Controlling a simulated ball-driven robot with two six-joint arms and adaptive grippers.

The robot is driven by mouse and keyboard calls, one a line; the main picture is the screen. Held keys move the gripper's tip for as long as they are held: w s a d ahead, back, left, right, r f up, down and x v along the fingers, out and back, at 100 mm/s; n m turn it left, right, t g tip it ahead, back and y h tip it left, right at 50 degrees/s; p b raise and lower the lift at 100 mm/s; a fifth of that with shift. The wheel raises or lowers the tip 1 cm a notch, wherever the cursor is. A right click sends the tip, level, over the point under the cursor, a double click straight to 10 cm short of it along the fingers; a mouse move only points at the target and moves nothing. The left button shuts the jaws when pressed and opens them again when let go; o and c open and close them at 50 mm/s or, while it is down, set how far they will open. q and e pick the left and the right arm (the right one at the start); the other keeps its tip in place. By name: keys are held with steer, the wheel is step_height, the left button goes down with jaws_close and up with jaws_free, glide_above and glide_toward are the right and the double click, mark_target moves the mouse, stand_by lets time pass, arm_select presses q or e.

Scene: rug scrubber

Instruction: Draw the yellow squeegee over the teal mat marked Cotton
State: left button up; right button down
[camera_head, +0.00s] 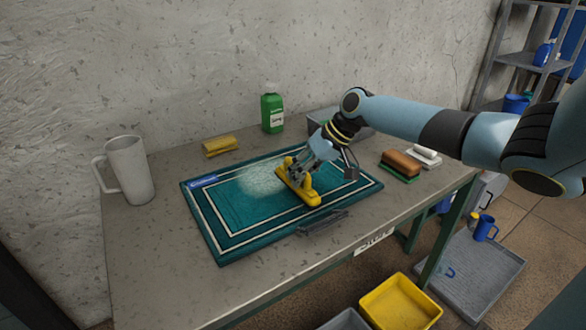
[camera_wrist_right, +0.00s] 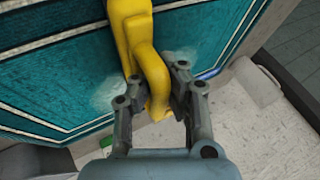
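The teal mat (camera_head: 222,222) with white border lines lies on the table; a blue label (camera_head: 204,181) sits at its upper left corner. A pale foamy patch (camera_head: 258,181) covers part of its middle. The yellow squeegee (camera_head: 299,188) is on the right half of the mat, its long head slanting. My right gripper (camera_head: 303,172) is at its handle. In the right wrist view the fingers (camera_wrist_right: 158,95) are on both sides of the yellow handle (camera_wrist_right: 150,62) and appear closed on it. My left gripper is in neither view.
A white jug (camera_head: 128,170) stands at the left, a yellow block (camera_head: 219,145) and green bottle (camera_head: 272,113) behind the mat. Brushes (camera_head: 401,162) lie at the right. A dark grey item (camera_head: 322,222) lies at the mat's front edge. A yellow bin (camera_head: 400,302) is below.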

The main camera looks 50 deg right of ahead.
steer(key=d, duration=0.1)
steer(key=d+b, duration=0.1)
steer(key=d, duration=0.1)
steer(key=shift+s+f, duration=0.2)
steer(key=shift+s, duration=0.15)
steer(key=shift+s+d+b, duration=0.2)
steer(key=shift+d+b, duration=0.05)
steer(key=shift+d, duration=0.5)
steer(key=shift+s+d+b, duration=0.2)
steer(key=shift+s+d, duration=0.05)
steer(key=shift+d, duration=0.45)
steer(key=shift+s+d+b, duration=0.2)
steer(key=shift+d+b, duration=0.05)
steer(key=shift+d, duration=0.5)
steer(key=shift+s+d+b, duration=0.25)
steer(key=shift+d+b, duration=0.15)
steer(key=shift+d, duration=0.6)
steer(key=shift+s+d+b, duration=0.2)
steer(key=shift+d+b, duration=0.15)
steer(key=shift+d, duration=0.6)
steer(key=shift+s+d+r, duration=0.15)
steer(key=shift+d+r, duration=0.05)
steer(key=shift+d, duration=0.3)
steer(key=d+b, duration=0.2)
steer(key=s+d+b, duration=0.1)
steer(key=shift+d+f, duration=0.25)
steer(key=shift+d, duration=0.1)
steer(key=shift+d+r, duration=0.1)
